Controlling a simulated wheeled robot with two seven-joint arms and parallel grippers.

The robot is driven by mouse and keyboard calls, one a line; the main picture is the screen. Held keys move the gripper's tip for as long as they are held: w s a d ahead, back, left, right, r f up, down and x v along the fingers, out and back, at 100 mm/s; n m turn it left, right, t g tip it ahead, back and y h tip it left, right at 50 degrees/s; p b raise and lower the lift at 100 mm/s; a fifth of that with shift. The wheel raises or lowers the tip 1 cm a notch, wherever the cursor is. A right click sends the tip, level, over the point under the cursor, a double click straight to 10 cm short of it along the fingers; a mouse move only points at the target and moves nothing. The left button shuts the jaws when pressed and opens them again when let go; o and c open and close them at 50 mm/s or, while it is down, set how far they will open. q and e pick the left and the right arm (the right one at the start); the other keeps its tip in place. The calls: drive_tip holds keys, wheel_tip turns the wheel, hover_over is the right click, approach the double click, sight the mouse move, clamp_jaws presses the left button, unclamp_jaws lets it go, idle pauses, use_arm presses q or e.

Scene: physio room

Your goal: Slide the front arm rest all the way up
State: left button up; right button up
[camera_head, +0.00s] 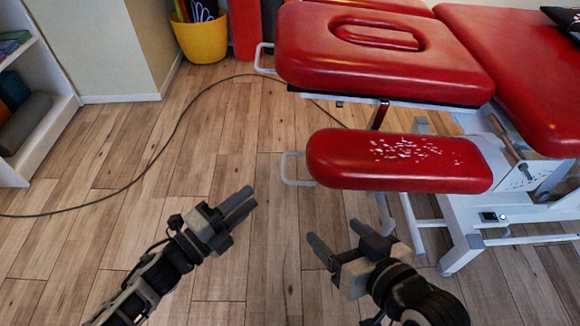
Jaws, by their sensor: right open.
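The front arm rest (400,163) is a red padded block with worn white flecks, low at the near side of the treatment table. A white wire handle (290,170) sticks out from its left end. The red head section (330,60) with an oval face hole is above and behind it. My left gripper (242,203) is left of the arm rest, apart from it; its two fingers look close together, and any gap is hard to see. My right gripper (335,237) is below the arm rest, open and empty, its fingers apart.
A dark cable (160,170) curves over the wooden floor. A yellow bucket (202,38) and a white shelf (45,130) are at the left. The floor at left centre is otherwise clear.

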use_arm(q)
drive_tip(key=b+x, duration=0.2)
drive_tip(key=x, duration=1.1)
drive_tip(key=shift+w, duration=0.15)
clamp_jaws()
use_arm(e)
drive_tip(key=shift+s+a+r+t+y, duration=0.1)
drive_tip(key=shift+a+r+t+y, duration=0.1)
drive_tip(key=shift+r+t, duration=0.15)
drive_tip(key=shift+s+a+r+t+y, duration=0.1)
drive_tip(key=shift+r+t+y, duration=0.15)
drive_tip(key=shift+r, duration=0.2)
